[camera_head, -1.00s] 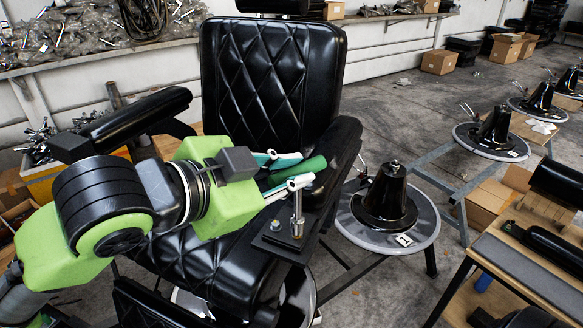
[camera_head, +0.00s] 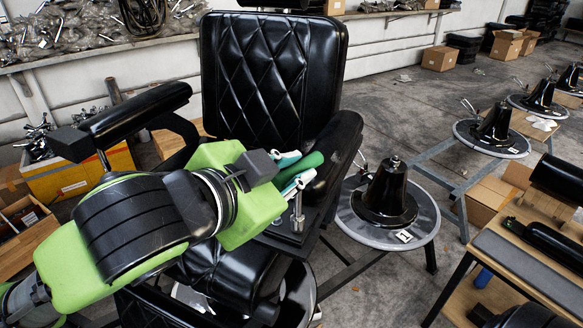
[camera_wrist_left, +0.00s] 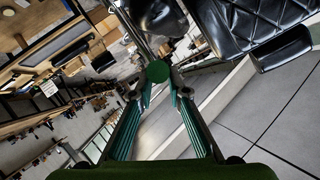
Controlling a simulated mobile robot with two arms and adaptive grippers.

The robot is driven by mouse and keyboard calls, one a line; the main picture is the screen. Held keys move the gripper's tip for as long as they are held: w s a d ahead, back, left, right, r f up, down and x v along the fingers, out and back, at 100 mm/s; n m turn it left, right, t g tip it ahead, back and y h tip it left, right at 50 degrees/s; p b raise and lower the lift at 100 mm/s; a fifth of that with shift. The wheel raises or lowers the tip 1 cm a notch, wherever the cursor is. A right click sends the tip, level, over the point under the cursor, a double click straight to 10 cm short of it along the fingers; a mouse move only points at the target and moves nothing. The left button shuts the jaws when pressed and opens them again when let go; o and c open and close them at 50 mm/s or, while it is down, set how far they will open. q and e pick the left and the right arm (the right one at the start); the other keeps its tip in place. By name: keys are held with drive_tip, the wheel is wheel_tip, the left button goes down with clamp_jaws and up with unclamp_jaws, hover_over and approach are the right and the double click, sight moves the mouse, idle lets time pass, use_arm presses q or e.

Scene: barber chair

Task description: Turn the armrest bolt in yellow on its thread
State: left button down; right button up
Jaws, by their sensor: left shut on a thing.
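My left gripper (camera_head: 302,168) reaches in from the left, its two teal fingers closed around a dark green cylinder (camera_head: 300,168). The wrist view shows a round green end (camera_wrist_left: 158,71) between the fingertips. An upright metal bolt (camera_head: 298,212) stands on a black plate (camera_head: 285,238) at the front of the chair's right-hand armrest, just below the lower fingertip. The fingertip hides its top, and I cannot tell whether they touch. No clear yellow shows on the bolt. My right gripper is out of view.
The black barber chair (camera_head: 265,75) has a second armrest (camera_head: 135,115) at the left. A round chair base (camera_head: 388,200) stands just right of the bolt. A workbench (camera_head: 530,270) with black parts fills the lower right.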

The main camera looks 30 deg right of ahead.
use_arm(q)
drive_tip(key=t, duration=0.1)
drive_tip(key=n+y, duration=0.1)
drive_tip(key=n+t, duration=0.1)
drive_tip(key=shift+s+d+r+t+y, duration=0.1)
drive_tip(key=shift+s+d+t+y, duration=0.2)
drive_tip(key=shift+y, duration=0.1)
drive_tip(key=shift+n, duration=0.3)
